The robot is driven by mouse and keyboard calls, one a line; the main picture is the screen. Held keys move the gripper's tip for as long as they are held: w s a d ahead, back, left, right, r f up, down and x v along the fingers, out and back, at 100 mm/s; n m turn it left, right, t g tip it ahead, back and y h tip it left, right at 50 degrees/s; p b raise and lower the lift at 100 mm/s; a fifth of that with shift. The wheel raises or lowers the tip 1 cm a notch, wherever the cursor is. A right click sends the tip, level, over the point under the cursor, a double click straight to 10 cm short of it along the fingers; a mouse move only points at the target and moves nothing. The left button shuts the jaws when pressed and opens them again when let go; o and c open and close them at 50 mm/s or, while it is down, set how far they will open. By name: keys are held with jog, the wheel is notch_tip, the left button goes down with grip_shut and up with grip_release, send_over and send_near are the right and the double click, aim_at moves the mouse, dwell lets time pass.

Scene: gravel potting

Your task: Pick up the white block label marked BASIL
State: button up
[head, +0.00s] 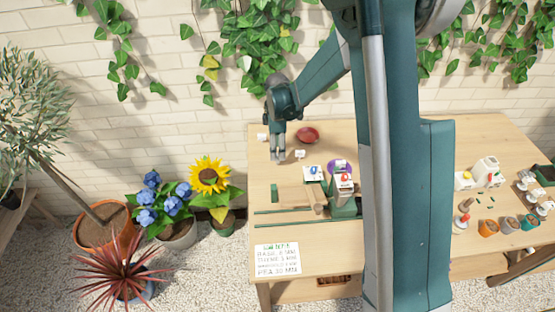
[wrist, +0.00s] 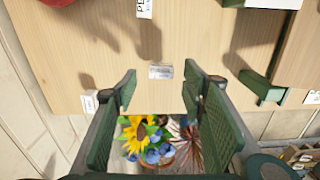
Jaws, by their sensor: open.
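My gripper (wrist: 159,76) is open and empty, pointing down over the table; in the head view it shows at the left end of the table (head: 279,152). A small white block label (wrist: 161,72) lies on the wood between and beyond its fingertips. The print on it is too small to read, so I cannot tell whether it says BASIL. A second white block (wrist: 144,8), with letters starting "PE", stands at the top; it also shows in the head view (head: 300,154). A third white block (wrist: 90,101) is beside the left finger, near the table edge; the head view shows it too (head: 262,137).
A red bowl (head: 307,135) stands behind the blocks. A green and wooden fixture (head: 343,205) and a written sign (head: 277,259) are toward the front. Pots (head: 488,228) and bottles (head: 487,172) stand at the right. A sunflower (head: 209,174) grows beyond the left edge.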

aim_at(277, 161)
jog(key=shift+f, duration=0.1)
jog(key=shift+s+f, duration=0.1)
jog(key=shift+f, duration=2.5)
jog(key=shift+c, duration=0.5)
jog(key=c, duration=0.7)
